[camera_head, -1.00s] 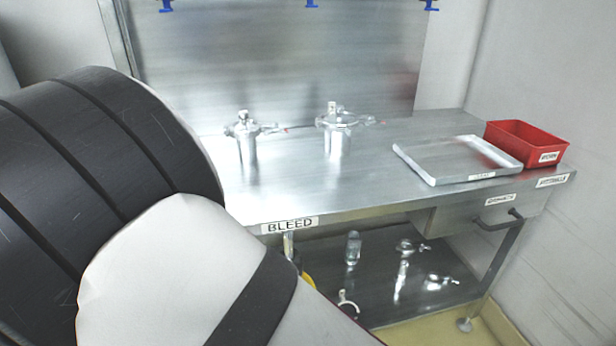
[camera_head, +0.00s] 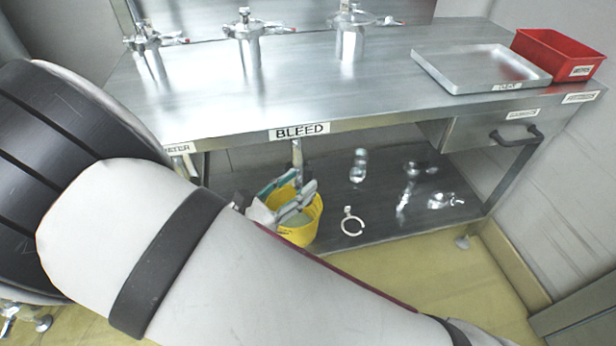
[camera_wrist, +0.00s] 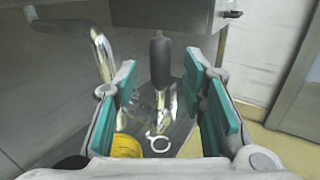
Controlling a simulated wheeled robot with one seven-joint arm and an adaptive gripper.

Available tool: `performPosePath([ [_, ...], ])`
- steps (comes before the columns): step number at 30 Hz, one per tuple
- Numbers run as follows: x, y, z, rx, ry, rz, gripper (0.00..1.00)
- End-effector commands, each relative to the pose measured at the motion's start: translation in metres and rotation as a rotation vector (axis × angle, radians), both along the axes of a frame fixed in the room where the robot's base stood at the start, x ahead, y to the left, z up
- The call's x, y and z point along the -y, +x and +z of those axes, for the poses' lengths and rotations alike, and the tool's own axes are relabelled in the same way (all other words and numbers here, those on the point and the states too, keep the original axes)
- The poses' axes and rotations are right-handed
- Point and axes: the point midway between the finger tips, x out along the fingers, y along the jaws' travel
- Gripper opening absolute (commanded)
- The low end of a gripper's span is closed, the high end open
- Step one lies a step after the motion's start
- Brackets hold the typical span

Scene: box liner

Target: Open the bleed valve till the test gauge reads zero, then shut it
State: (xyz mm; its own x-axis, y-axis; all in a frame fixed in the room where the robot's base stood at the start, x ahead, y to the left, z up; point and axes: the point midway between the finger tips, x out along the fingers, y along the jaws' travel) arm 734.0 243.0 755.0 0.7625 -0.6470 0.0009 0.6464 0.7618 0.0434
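My gripper (camera_head: 285,197) is open, with two teal-padded fingers below the front edge of the bench. In the wrist view (camera_wrist: 172,95) a dark upright grip (camera_wrist: 160,58) on a shiny metal stem stands between the fingers, with visible gaps on both sides. I take it for the bleed valve's handle. In the head view a metal fitting (camera_head: 296,153) hangs under the BLEED label (camera_head: 299,131); its lower part is hidden near my gripper. I cannot make out a test gauge or any reading.
Several metal vessels with clamps, one in the middle (camera_head: 243,45), stand on the steel bench (camera_head: 330,85). A tray (camera_head: 480,68) and red bin (camera_head: 558,55) are at right. A yellow bucket (camera_head: 298,232) and white ring clamp (camera_head: 351,222) are on the lower shelf. A drawer handle (camera_head: 516,134) sticks out.

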Motion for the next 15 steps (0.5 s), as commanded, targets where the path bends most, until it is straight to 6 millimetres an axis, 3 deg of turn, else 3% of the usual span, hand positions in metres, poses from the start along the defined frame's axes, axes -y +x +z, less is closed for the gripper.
performPosePath([
  [6,0.019,0.022,0.0,0.0,0.001,-0.001,0.38],
  [15,0.025,0.029,0.0,0.0,0.001,0.001,0.38],
])
